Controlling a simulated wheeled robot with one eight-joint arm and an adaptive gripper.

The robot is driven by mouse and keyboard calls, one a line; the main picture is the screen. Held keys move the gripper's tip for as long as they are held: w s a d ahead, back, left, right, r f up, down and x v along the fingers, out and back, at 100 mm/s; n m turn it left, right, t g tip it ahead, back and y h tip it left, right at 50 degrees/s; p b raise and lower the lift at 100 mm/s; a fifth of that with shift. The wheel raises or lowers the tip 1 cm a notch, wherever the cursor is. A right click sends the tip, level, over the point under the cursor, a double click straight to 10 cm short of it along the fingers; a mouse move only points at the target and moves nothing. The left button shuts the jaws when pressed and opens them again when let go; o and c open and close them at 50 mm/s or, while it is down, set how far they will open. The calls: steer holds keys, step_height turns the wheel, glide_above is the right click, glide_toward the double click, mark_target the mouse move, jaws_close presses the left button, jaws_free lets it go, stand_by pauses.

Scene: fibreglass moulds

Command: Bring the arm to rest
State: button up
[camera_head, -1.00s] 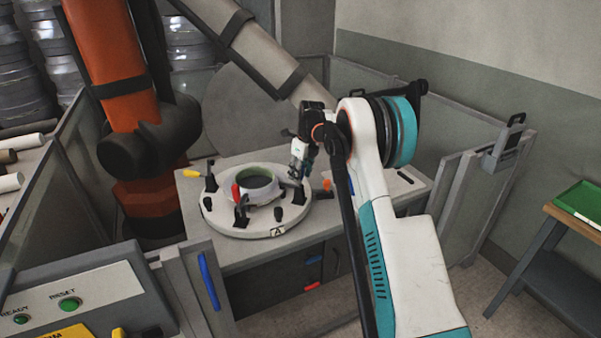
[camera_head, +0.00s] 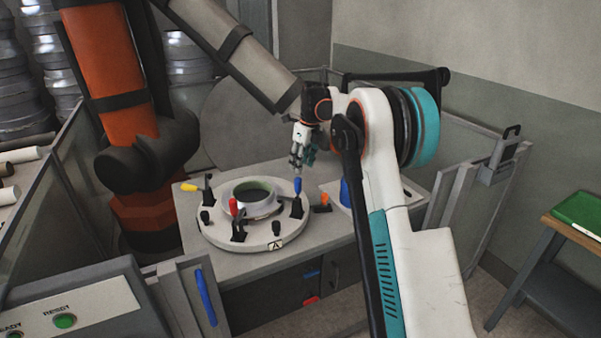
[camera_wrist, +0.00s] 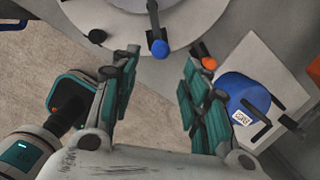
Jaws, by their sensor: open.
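My gripper (camera_head: 302,158) hangs above the right edge of the round mould fixture, pointing down. In the wrist view my gripper (camera_wrist: 155,90) has its teal-padded fingers spread wide with nothing between them. The round white fixture (camera_head: 225,236) sits on the grey bench with a ring-shaped mould (camera_head: 258,207) in its middle. A blue-tipped clamp handle (camera_head: 298,186) stands upright just below the gripper. In the wrist view the blue tip (camera_wrist: 159,48) lies beyond the fingertips, apart from them. My white and teal arm reaches in from the right.
Red (camera_head: 233,207), yellow (camera_head: 190,187) and orange (camera_head: 325,198) handles surround the fixture. A blue object (camera_wrist: 243,96) stands on a white plate (camera_wrist: 262,62) right of the gripper. An orange robot arm (camera_head: 118,70) stands at left. Fence panels (camera_head: 478,190) enclose the bench.

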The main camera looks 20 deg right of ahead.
steer(key=shift+r, duration=0.5)
steer(key=shift+s, duration=0.1)
steer(key=s+a+r+n+t+b, duration=0.1)
steer(key=s+a+r+n, duration=0.35)
steer(key=s, duration=0.25)
steer(key=s+a+r+n+t+h, duration=0.1)
steer(key=s+a+r+n, duration=0.25)
steer(key=s+n, duration=0.3)
steer(key=s+a+r+n+b, duration=0.1)
steer(key=s+a+r+n, duration=0.35)
steer(key=s, duration=0.35)
steer(key=s+a+f+n+t, duration=0.1)
steer(key=s+a+f+n, duration=0.1)
steer(key=s+n, duration=0.3)
steer(key=s+a+f+n+t+b, duration=0.1)
steer(key=s+f+n, duration=0.4)
steer(key=s, duration=0.6)
steer(key=s+a+f+n+t, duration=0.1)
steer(key=s+a+f+n, duration=0.3)
steer(key=s, duration=0.4)
steer(key=shift+f+n+b, duration=0.25)
steer(key=shift+n+b, duration=0.1)
steer(key=shift+n, duration=0.4)
